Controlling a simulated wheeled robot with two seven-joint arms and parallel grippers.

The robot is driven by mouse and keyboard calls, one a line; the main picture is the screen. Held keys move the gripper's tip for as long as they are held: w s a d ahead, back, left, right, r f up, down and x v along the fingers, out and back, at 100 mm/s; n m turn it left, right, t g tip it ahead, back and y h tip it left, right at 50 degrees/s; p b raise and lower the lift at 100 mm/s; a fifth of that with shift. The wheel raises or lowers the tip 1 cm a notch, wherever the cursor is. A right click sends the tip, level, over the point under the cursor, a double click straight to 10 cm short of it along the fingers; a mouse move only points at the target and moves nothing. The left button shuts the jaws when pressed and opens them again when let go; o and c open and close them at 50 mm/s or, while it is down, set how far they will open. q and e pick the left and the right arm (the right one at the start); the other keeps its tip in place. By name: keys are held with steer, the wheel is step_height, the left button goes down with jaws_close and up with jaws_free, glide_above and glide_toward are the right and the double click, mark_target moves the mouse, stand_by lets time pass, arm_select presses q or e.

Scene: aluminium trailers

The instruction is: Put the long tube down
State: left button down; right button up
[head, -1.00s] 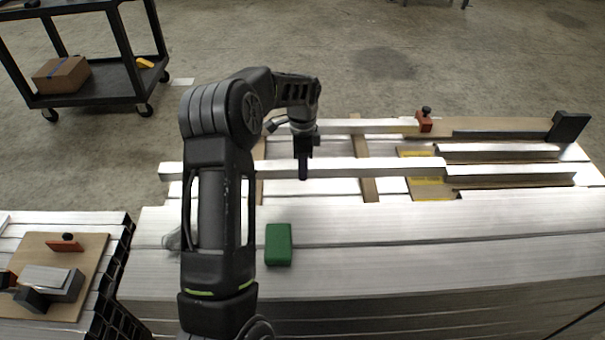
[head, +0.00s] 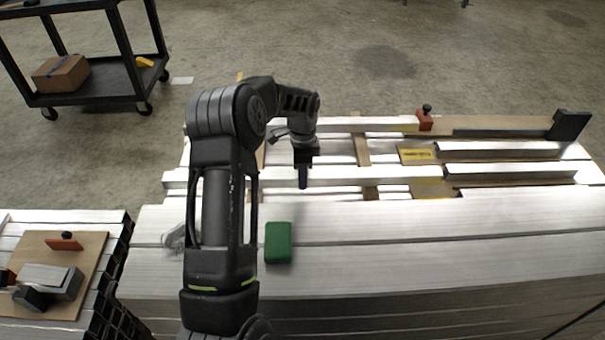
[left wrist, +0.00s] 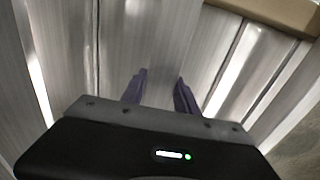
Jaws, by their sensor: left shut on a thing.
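The long tube (head: 225,178) is a bright aluminium bar lying left to right across the trailer bed in the head view. My left arm hides part of it. My left gripper (head: 303,184) points down and is shut on the tube right of its middle. In the left wrist view, the dark fingers (left wrist: 160,90) straddle a grey metal surface. The tube's right end is close to a shorter metal bar (head: 515,171); I cannot tell whether they touch. Whether the tube rests on the slats beneath is also unclear. My right gripper does not show.
Another long bar (head: 365,124) lies behind, ending at an orange clamp (head: 425,119). A black block (head: 571,125) stands at the far right corner. A green block (head: 278,242) sits on the front planks. A side bench (head: 60,250) is at left, a black cart (head: 110,85) behind.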

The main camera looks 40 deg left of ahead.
arm_select(q)
steer(key=c, duration=0.9)
jaws_free()
step_height(320, 180, up, 13)
steer(key=shift+r, duration=0.1)
stand_by(0.6)
